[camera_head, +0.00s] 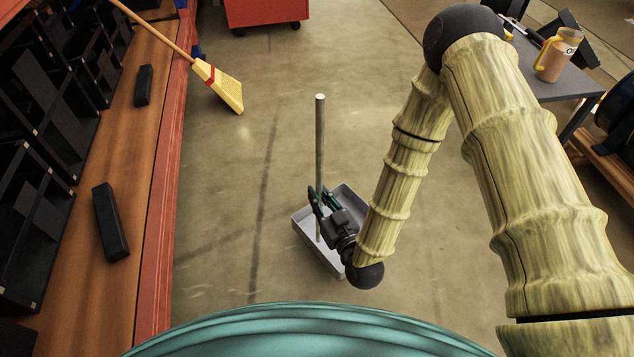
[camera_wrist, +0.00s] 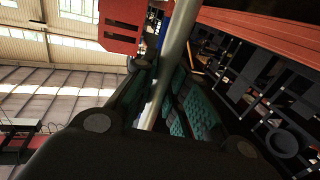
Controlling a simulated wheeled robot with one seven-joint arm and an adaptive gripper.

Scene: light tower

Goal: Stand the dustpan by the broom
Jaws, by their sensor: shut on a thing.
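The dustpan has a long grey upright handle (camera_head: 320,125) and a light grey pan (camera_head: 349,197) at its foot, low over or on the concrete floor; I cannot tell if it touches. My gripper (camera_head: 318,202) is shut on the handle just above the pan. In the wrist view the handle (camera_wrist: 177,60) passes between the green-padded fingers (camera_wrist: 175,105). The gripper and wrist hide part of the pan. The broom (camera_head: 222,85), with yellow bristles and a red band, leans at the upper left against the shelf edge, well apart from the dustpan.
A wooden shelf (camera_head: 158,130) with a red edge and black bins runs along the left. A red wheeled cabinet (camera_head: 266,12) stands at the back. The floor between dustpan and broom is clear.

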